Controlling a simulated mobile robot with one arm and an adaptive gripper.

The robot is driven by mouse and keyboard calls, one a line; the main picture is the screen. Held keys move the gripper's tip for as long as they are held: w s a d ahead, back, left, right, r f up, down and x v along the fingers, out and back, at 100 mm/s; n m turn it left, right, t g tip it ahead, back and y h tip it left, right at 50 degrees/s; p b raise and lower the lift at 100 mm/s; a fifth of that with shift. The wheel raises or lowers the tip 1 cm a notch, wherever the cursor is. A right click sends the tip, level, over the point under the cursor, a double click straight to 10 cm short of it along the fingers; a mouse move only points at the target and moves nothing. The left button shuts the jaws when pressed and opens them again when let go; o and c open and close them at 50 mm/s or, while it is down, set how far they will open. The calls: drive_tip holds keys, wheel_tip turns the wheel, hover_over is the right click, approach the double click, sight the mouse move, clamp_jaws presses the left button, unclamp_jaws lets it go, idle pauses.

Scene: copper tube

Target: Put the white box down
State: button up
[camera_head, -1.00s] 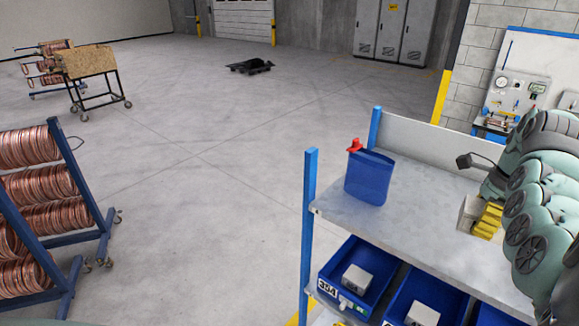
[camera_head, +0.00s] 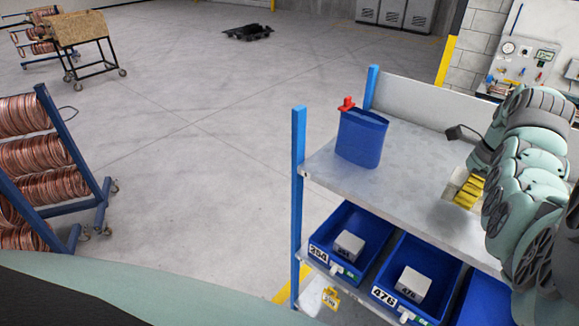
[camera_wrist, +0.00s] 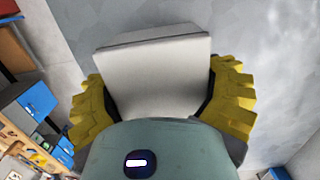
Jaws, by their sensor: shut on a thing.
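My gripper (camera_head: 468,190) has yellow fingers and is over the right part of the grey shelf top (camera_head: 415,180). It is shut on the white box (camera_wrist: 155,72), which sits between both yellow fingers in the wrist view. In the head view only a small pale part of the box (camera_head: 453,184) shows beside the fingers; my arm hides the rest. I cannot tell whether the box touches the shelf top or is held a little above it.
A blue container (camera_head: 361,138) with a red cap stands at the shelf's left end. Blue bins (camera_head: 340,222) with pale boxes are on the level below. The shelf between container and gripper is clear. A rack of copper coils (camera_head: 75,165) stands at the left.

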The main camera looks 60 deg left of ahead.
drive_tip(key=shift+s+a+f, duration=0.1)
drive_tip(key=shift+f, duration=0.5)
drive_tip(key=shift+f+p, duration=0.5)
drive_tip(key=shift+p, duration=0.55)
drive_tip(key=shift+f, duration=0.65)
drive_tip(key=o, duration=1.2)
drive_tip(key=shift+c, duration=0.2)
